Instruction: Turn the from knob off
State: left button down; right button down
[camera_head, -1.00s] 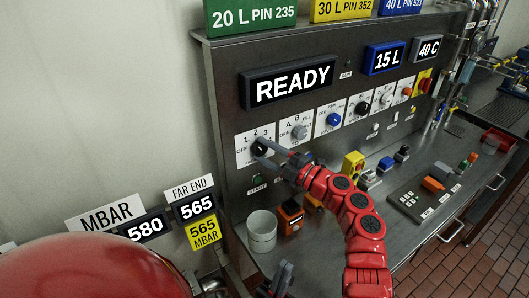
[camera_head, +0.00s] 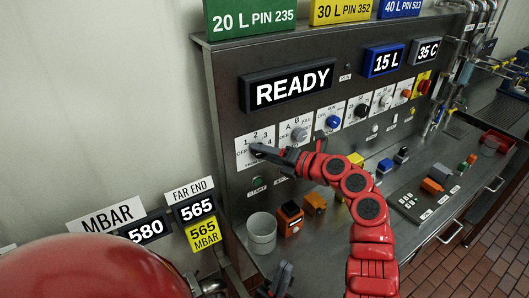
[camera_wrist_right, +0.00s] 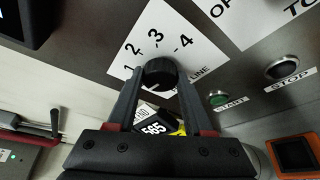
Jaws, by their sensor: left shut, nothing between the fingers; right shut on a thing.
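The from knob is a black round knob (camera_wrist_right: 160,73) on a white plate (camera_head: 243,149) marked OFF, 1, 2, 3 and 4, the leftmost plate in the panel's row. My right gripper (camera_head: 262,150) is shut on this knob, with one finger on each side in the right wrist view (camera_wrist_right: 158,80). In the head view the fingers hide most of the knob. Part of the plate's lower lettering is hidden; "LINE" shows. I cannot read the knob's pointer clearly. My left gripper (camera_head: 281,280) is low at the bottom edge, shut and empty, away from the panel.
A grey A/B knob (camera_head: 298,134) and a blue knob (camera_head: 333,121) sit close to the right. A green START button (camera_wrist_right: 218,98) and a STOP button (camera_wrist_right: 282,68) are below. A white cup (camera_head: 262,233) and an orange box (camera_head: 290,219) stand on the bench.

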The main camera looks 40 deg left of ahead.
jog(key=shift+n+h, duration=0.3)
jog(key=shift+n, duration=0.2)
jog(key=shift+f+t, duration=0.1)
jog(key=shift+t, duration=0.2)
jog(key=shift+c, duration=1.5)
grip_release()
jog(key=b+v, duration=0.5)
jog(key=v, duration=1.2)
